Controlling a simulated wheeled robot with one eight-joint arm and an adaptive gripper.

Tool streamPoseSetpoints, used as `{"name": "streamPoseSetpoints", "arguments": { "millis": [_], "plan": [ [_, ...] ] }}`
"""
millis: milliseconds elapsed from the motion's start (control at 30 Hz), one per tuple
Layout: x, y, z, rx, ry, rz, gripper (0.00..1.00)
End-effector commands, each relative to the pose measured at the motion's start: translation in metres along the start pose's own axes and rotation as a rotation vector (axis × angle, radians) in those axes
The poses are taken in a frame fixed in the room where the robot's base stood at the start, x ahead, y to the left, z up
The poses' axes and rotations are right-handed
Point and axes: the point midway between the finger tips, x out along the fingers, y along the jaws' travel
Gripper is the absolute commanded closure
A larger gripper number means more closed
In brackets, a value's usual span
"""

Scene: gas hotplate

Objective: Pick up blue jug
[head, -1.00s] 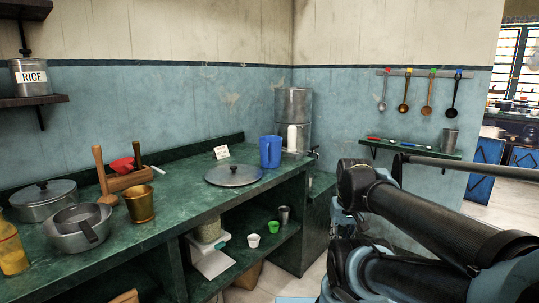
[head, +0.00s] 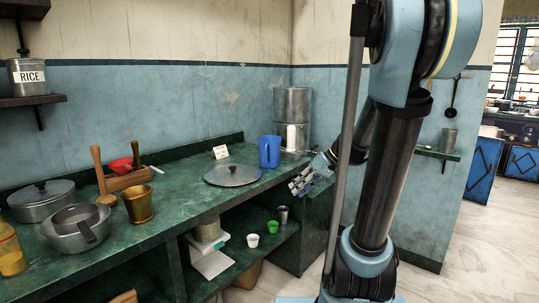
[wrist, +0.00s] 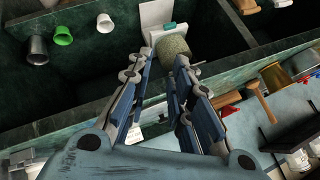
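The blue jug (head: 269,151) stands upright on the green counter near its back right end, in the head view. I cannot make it out in the wrist view. My gripper (head: 297,188) is in front of the counter's right end, lower than the jug and to its right in the picture, apart from it. In the wrist view my gripper (wrist: 165,70) shows its two fingers spread apart with nothing held between them.
A tall metal container (head: 292,105) stands behind right. The shelf below holds a white cup (head: 253,240) and a green cup (head: 272,227). A brass pot (head: 139,203) stands left.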

Motion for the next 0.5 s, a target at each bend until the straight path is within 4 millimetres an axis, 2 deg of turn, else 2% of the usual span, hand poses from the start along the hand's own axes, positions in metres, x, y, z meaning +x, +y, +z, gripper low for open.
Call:
{"name": "streamPoseSetpoints", "arguments": {
  "millis": [33, 200, 500],
  "plan": [
    [0.0, 0.005, -0.013, -0.028, 0.023, -0.029, 0.8],
    [0.001, 0.019, -0.052, -0.145, 0.118, -0.127, 0.8],
    [-0.003, 0.054, -0.11, -0.359, 0.323, -0.262, 0.8]
  ]
}}
